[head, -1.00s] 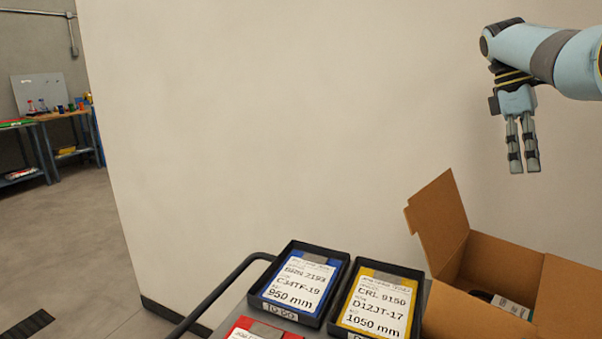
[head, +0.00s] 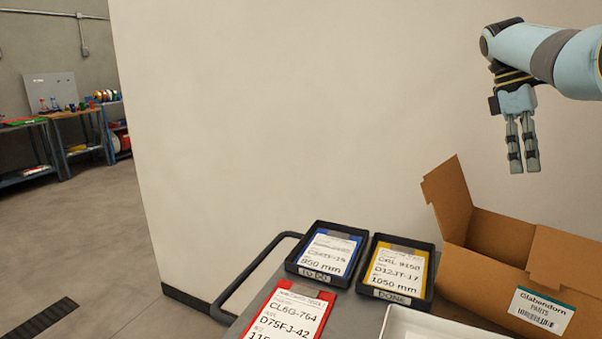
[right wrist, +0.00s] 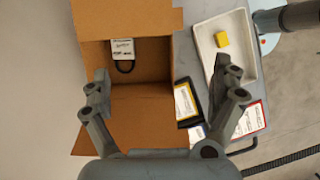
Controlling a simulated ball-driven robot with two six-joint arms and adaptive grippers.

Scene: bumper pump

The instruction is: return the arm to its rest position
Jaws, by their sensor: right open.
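My right gripper (head: 522,160) hangs from the right arm at the upper right of the head view, high above the cart and clear of everything. It points down. In the right wrist view its fingers (right wrist: 165,95) are spread wide with nothing between them. In the right wrist view the box (right wrist: 90,100) holds a white-labelled item with a dark loop (right wrist: 122,50). My left gripper is not in view.
On the cart (head: 255,292) are a blue-card TO DO tray (head: 327,280), a yellow-card DONE tray (head: 400,296), a red card (head: 290,312) and a white tray (head: 410,322). A yellow block (right wrist: 221,39) lies in the white tray. A pale wall (head: 300,120) stands behind.

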